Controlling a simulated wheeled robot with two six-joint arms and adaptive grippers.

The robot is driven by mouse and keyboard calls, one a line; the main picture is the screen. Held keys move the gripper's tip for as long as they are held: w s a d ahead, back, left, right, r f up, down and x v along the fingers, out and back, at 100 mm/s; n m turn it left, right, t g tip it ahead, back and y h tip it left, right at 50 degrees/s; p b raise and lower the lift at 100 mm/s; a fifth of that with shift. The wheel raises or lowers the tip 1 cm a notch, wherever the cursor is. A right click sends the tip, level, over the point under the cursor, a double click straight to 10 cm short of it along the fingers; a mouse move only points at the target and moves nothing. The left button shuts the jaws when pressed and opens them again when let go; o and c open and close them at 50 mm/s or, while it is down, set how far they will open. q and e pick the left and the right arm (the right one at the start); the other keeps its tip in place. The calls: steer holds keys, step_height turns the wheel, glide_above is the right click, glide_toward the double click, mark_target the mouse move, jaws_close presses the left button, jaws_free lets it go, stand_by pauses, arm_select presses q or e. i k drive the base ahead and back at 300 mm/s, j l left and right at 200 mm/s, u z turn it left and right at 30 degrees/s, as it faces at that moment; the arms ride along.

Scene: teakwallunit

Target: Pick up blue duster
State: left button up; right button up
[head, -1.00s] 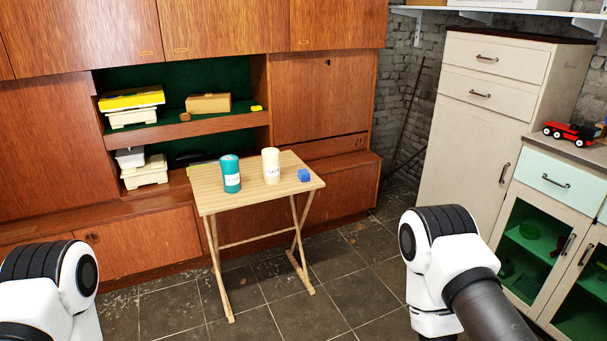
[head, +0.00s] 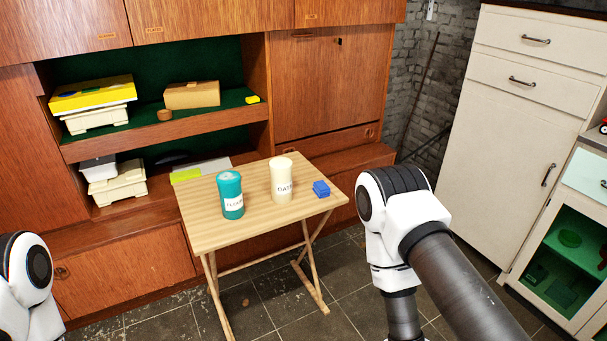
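A small blue block-shaped thing (head: 321,189), which fits the blue duster, lies on the right side of the small wooden folding table (head: 250,222) in the head view. It stands apart from the cream canister to its left. My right arm shows at the right of the table, and my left arm shows at the lower left edge. Neither gripper is in the picture, so what they hold cannot be seen.
A teal canister (head: 231,195) and a cream canister (head: 281,180) stand upright on the table. Behind is a wooden wall unit (head: 330,85) with boxes on its shelves. A pale cabinet (head: 500,120) stands at the right. Tiled floor (head: 275,300) lies around the table legs.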

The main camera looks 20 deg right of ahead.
mark_target(321, 188)
steer(key=i+l, duration=0.2)
steer(key=l, duration=0.15)
steer(key=i+l+u, duration=0.15)
steer(key=l, duration=0.25)
steer(key=i+l, duration=0.25)
steer(key=i+l+u, duration=0.1)
steer(key=l, duration=0.4)
steer(key=i+l, duration=0.3)
steer(key=l+u, duration=0.05)
steer(key=l, duration=0.05)
